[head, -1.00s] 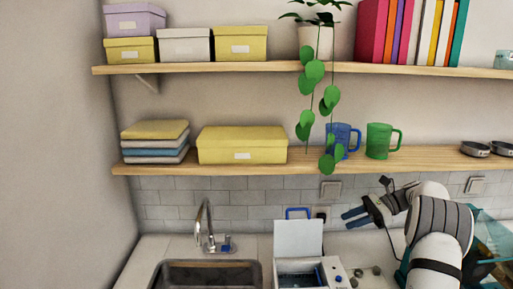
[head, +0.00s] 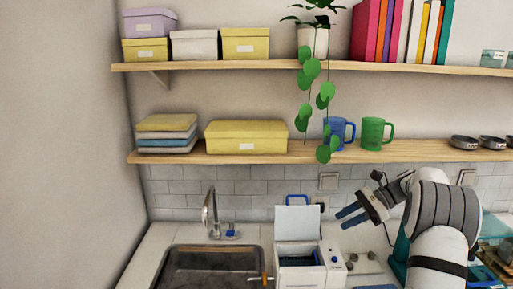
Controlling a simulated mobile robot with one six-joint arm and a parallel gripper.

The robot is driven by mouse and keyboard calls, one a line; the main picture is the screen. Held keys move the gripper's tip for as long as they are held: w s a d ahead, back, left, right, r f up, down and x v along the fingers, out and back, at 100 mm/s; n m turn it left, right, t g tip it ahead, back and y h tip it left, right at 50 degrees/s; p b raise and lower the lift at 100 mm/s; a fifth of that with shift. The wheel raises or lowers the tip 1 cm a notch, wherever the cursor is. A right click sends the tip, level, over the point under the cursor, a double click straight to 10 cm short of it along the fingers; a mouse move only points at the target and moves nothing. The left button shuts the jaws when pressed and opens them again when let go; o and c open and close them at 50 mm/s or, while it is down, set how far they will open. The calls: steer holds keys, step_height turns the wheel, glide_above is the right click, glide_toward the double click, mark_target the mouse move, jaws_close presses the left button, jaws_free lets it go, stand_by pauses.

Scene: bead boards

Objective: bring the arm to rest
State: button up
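My arm comes up from the lower right of the head view, and its white and dark grey links are bent to the left. My gripper (head: 349,217) hangs in the air over the back of the counter, right of the white box with the raised lid. The gripper is below the lower shelf, in front of the tiled wall, and appears to touch nothing.
A white box (head: 334,262) with its lid up stands on the counter beside the sink (head: 210,247) and tap (head: 208,212). The lower shelf (head: 405,152) holds a blue mug (head: 340,131), a green mug (head: 372,133) and boxes. A trailing plant (head: 311,70) hangs between shelves.

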steer(key=s+a+r+n+h+b, duration=0.25)
steer(key=s+a+n+h, duration=0.35)
steer(key=s+a, duration=0.55)
steer(key=s+f+n+t+h, duration=0.2)
steer(key=s+n, duration=0.3)
steer(key=s, duration=0.5)
steer(key=s+f+n+t+h+b, duration=0.1)
steer(key=s+n, duration=0.4)
steer(key=s, duration=0.6)
steer(key=f+h, duration=0.1)
steer(key=h, duration=0.1)
steer(key=shift+s+a+f+n+t+h, duration=0.25)
steer(key=shift+a+f+n+t+h, duration=0.05)
steer(key=shift+f+t+h, duration=0.1)
steer(key=shift+o, duration=0.2)
